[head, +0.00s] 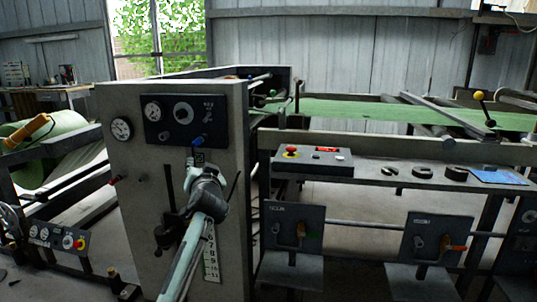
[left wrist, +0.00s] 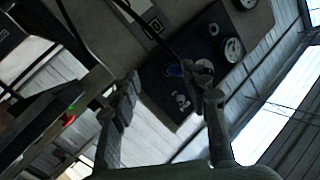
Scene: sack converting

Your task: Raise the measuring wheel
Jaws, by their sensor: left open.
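My left gripper (head: 196,170) is in front of the upright grey machine cabinet (head: 140,215), just below its dark gauge panel (head: 170,133). In the left wrist view the two fingers (left wrist: 165,92) are spread apart with nothing held. A yellow-knobbed lever (head: 480,97) stands by the green web at the right. I cannot make out the measuring wheel for certain. My right gripper is not in view.
A rail with a red-button box (head: 312,160) and several dark rings runs right of the cabinet. Below hang lever panels (head: 292,228). A green roll (head: 52,135) lies left. A dark upright rod (head: 171,190) stands close beside my left gripper.

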